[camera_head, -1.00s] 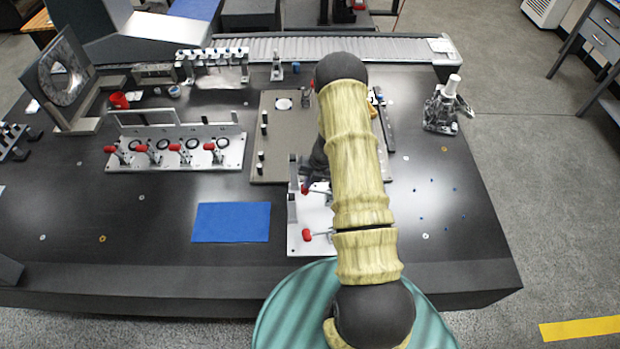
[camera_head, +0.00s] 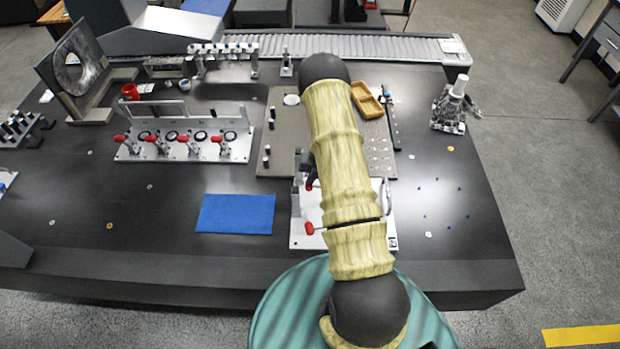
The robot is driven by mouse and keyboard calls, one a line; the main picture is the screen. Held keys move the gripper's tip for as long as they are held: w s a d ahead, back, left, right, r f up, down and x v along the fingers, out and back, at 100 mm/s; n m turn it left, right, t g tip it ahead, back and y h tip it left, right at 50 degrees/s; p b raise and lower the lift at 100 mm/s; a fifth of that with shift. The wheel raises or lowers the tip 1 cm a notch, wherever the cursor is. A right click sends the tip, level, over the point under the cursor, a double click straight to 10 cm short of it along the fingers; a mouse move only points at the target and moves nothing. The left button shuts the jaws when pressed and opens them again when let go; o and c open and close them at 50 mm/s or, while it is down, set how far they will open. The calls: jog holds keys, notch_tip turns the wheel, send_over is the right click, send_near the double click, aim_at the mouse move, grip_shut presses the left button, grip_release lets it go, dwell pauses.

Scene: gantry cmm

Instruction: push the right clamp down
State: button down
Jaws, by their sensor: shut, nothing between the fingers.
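A pale fixture plate (camera_head: 299,241) lies at the near edge of the dark table, partly under my arm. Two clamps with red handles show on its left part: a near one (camera_head: 310,228) and a far one (camera_head: 309,187). The far one is partly covered by my arm. I cannot tell from this view which is the right clamp. A grey upright block (camera_head: 297,198) stands at the plate's left edge. My arm reaches over the plate and hides its middle. My gripper's fingers are hidden behind the arm, so contact with a clamp cannot be seen.
A long fixture (camera_head: 127,155) with several red-handled clamps stands to the left. A blue mat (camera_head: 236,214) lies left of the plate. A grey board (camera_head: 283,135) and tan tray (camera_head: 368,103) are behind it.

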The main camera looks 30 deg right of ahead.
jog(key=shift+s+a+f, duration=0.25)
jog(key=shift+a+f, duration=0.05)
jog(key=shift+f, duration=0.15)
jog(key=shift+w+d+r+p, duration=0.1)
jog(key=shift+r+p, duration=0.4)
jog(key=w+v, duration=0.1)
jog(key=v, duration=1.2)
jog(key=shift+r, duration=0.45)
jog(key=shift+s+d, duration=0.1)
